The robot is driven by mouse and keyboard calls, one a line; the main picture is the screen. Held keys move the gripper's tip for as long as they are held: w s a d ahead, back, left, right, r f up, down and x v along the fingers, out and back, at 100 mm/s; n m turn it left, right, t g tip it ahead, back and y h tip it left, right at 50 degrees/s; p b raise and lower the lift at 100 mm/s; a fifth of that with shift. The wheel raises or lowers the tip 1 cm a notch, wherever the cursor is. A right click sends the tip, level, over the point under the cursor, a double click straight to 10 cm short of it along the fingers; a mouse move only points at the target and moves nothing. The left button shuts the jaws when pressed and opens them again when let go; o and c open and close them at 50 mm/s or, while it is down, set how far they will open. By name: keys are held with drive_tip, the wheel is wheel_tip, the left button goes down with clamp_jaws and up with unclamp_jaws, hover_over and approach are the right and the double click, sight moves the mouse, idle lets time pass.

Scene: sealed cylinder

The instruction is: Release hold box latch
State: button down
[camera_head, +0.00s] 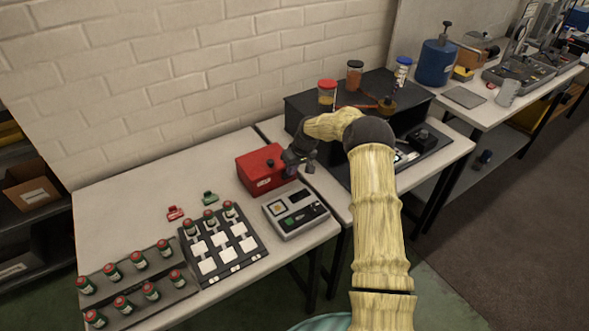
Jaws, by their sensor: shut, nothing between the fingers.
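The hold box appears to be the red box (259,174), standing closed on the white table near the wall. It has a small dark spot on its top and a pale label on its front. Its latch is too small to make out. My gripper (292,169) is at the right side of the red box, close to its right edge, and partly covers that side. I cannot tell whether it touches the box. The gripper is shut and holds nothing that I can see.
A grey device with buttons (294,211) stands just in front of the red box. A black rack (210,282) with white squares and several red-capped vials are at left. Small red (175,213) and green (210,198) clips lie behind it. A black raised shelf (297,109) stands at right.

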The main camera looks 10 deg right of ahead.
drive_tip(key=shift+w+d+f+y+b, duration=0.1)
drive_tip(key=shift+d+f+y+b, duration=0.2)
drive_tip(key=shift+y, duration=0.4)
drive_tip(key=y+b, duration=0.2)
drive_tip(key=f+g+b, duration=0.1)
drive_tip(key=shift+w+d+m+y, duration=0.25)
drive_tip(key=shift+d+m+y, duration=0.05)
drive_tip(key=shift+d+y, duration=0.1)
drive_tip(key=f+b, duration=0.1)
drive_tip(key=b, duration=0.2)
drive_tip(key=shift+w+d, duration=0.1)
drive_tip(key=shift+d, duration=0.3)
drive_tip(key=shift+d+f, duration=0.1)
